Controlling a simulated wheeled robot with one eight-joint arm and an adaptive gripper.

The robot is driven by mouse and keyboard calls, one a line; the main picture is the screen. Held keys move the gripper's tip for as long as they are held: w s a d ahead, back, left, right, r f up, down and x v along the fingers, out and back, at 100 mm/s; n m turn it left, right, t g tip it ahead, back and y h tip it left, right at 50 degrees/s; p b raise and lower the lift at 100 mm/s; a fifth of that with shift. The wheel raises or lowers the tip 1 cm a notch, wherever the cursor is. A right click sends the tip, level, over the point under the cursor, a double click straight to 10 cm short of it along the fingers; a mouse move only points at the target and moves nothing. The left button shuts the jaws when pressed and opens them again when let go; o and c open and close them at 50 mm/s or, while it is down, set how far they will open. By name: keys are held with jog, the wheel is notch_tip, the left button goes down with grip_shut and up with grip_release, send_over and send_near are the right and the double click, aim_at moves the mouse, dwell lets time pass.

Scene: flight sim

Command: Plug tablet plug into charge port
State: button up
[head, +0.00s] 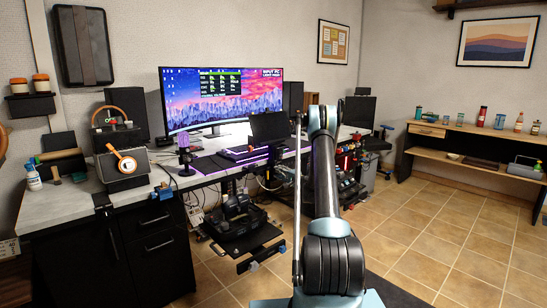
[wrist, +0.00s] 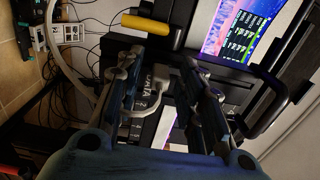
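My gripper (wrist: 158,62) shows in the wrist view with its two dark fingers apart and a clear gap between them. A pale, curved piece (wrist: 138,112) shows in or behind that gap, beside the left finger. A pale cable (wrist: 50,45) loops down the left of the wrist view towards it. I cannot tell whether this piece is the tablet plug. In the head view my arm reaches over the desk edge, and the gripper is not clearly visible. I cannot make out the charge port.
A yellow cylinder (wrist: 146,24) is beyond the fingertips. Loose cables and a pedal unit (head: 243,228) sit below the desk. Tiled floor is clear at right.

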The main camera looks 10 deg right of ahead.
aim_at(280, 172)
grip_shut()
jog(key=shift+s+d, duration=0.2)
jog(key=shift+v, duration=2.7)
jog(key=shift+s+d+r, duration=0.15)
jog(key=shift+r, duration=1.1)
jog(key=shift+s+d+r, duration=0.1)
jog(key=shift+s+r, duration=0.05)
jog(key=shift+r, duration=1.05)
